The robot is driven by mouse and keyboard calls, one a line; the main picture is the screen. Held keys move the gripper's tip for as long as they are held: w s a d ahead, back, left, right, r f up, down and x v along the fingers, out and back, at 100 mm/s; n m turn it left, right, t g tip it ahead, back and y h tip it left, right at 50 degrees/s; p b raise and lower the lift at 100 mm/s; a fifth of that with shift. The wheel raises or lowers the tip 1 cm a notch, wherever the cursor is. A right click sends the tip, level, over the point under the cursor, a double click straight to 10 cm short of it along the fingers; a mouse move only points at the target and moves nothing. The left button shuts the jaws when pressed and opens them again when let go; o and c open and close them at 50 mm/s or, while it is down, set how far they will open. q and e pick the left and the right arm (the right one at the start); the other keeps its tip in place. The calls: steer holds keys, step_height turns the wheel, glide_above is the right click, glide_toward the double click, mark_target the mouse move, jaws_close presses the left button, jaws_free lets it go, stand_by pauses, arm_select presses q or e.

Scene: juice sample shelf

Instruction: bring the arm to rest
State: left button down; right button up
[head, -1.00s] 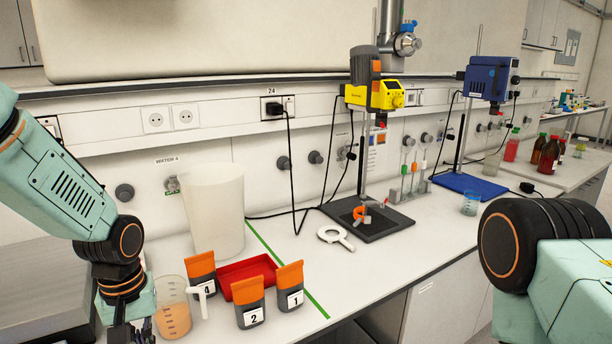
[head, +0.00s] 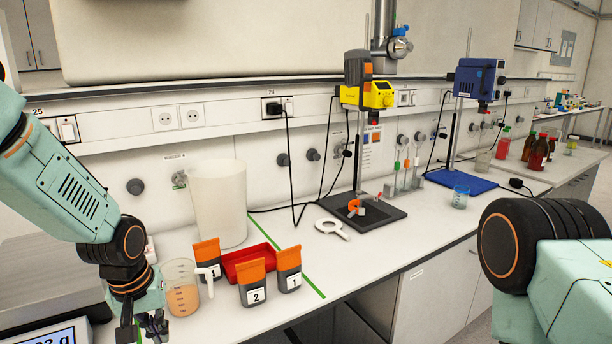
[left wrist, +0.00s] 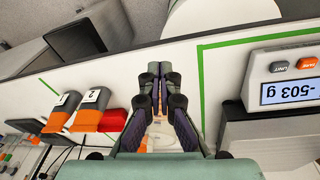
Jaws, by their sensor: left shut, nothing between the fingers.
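My left gripper (head: 154,334) hangs at the lower left of the head view, pointing down, just left of and in front of the clear beaker (head: 183,297) with orange liquid. In the left wrist view my left gripper (left wrist: 154,72) has its fingers close together with nothing held between them. My left arm comes in from the left edge, bent at the elbow. At the right edge of the head view a link of my right arm shows. Its gripper is out of the picture.
Orange-and-grey pouches (head: 253,283) stand around a red tray (head: 239,259) near the bench front. A scale display (left wrist: 290,91) reads -503 g. A yellow stirrer (head: 368,96) and a white ring-shaped item (head: 331,228) are farther right.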

arm_select(q)
steer(key=s+d+f+m+t+b, duration=0.1)
steer(key=s+d+f+b, duration=0.15)
steer(key=f, duration=0.55)
steer(key=s+d+f+m+t+b, duration=0.1)
steer(key=s+f+b, duration=0.25)
steer(key=f, duration=0.45)
steer(key=s+f+m+g+b, duration=0.1)
steer(key=s+f+g+b, duration=0.3)
steer(key=s+f+b, duration=0.6)
steer(key=s+f, duration=1)
steer(key=s, duration=0.5)
steer(key=shift+f, duration=0.2)
steer(key=shift+d, duration=0.1)
